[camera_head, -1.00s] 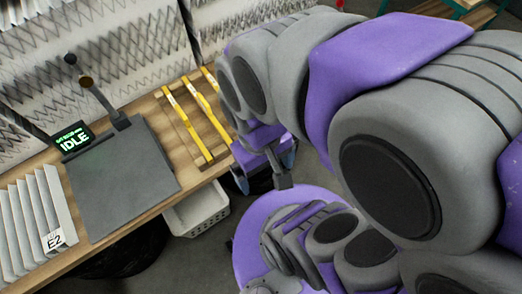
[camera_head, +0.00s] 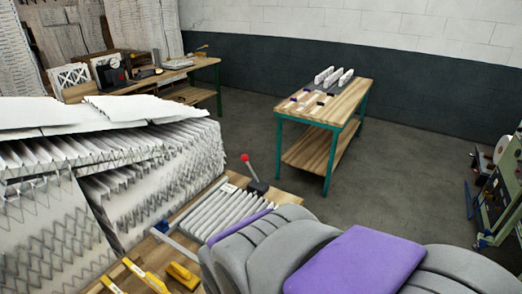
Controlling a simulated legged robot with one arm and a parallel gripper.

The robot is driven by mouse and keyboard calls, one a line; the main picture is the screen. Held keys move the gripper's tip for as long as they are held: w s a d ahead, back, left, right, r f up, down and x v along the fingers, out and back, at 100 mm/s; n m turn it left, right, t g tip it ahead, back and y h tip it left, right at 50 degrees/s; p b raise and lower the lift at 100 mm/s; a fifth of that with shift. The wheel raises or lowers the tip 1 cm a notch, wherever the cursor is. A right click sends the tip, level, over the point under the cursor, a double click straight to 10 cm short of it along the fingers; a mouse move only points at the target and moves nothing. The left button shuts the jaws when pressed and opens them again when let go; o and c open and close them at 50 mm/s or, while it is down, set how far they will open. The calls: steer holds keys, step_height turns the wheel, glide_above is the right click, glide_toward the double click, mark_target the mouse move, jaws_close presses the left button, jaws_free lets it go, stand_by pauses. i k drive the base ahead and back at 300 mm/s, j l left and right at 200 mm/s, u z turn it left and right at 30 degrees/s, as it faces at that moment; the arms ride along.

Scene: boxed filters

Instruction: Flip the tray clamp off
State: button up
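A lever with a red ball knob (camera_head: 245,158) stands up from a dark base (camera_head: 258,187) beside a tray of white pleated pieces (camera_head: 222,208). It looks like the tray clamp, and its handle leans a little to the left. The tray lies on a wooden bench top (camera_head: 290,182), its near right part hidden behind my arm. My arm fills the lower right of the view. My gripper does not show, so its distance from the lever cannot be told.
Yellow tools (camera_head: 183,275) lie at the bench's near left. Large stacks of white pleated filter sheets (camera_head: 110,150) rise on the left. A green-legged table (camera_head: 345,100) with small parts stands behind, with clear floor around it. A green machine (camera_head: 500,195) is at the right edge.

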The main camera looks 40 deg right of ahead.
mark_target(244, 158)
steer(key=z, duration=1)
steer(key=i+l+z, duration=0.15)
steer(key=l, duration=0.25)
steer(key=i+l+z, duration=0.2)
steer(key=l, duration=0.15)
steer(key=i+l+z, duration=0.15)
steer(key=l, duration=0.2)
steer(key=i+l, duration=0.2)
steer(key=i, duration=0.25)
steer(key=i+l, duration=0.2)
steer(key=i, duration=0.25)
steer(key=i+l+z, duration=0.1)
steer(key=i, duration=0.35)
steer(key=i+j+u, duration=0.1)
steer(key=i+u, duration=0.15)
steer(key=u, duration=0.2)
steer(key=i+u, duration=0.25)
steer(key=u, duration=0.25)
steer(key=i+u, duration=0.25)
steer(key=u, duration=0.2)
steer(key=i+l+u, duration=0.2)
steer(key=u, duration=0.25)
steer(key=i+u, duration=0.3)
steer(key=i+l+u, duration=0.15)
steer(key=u, duration=0.15)
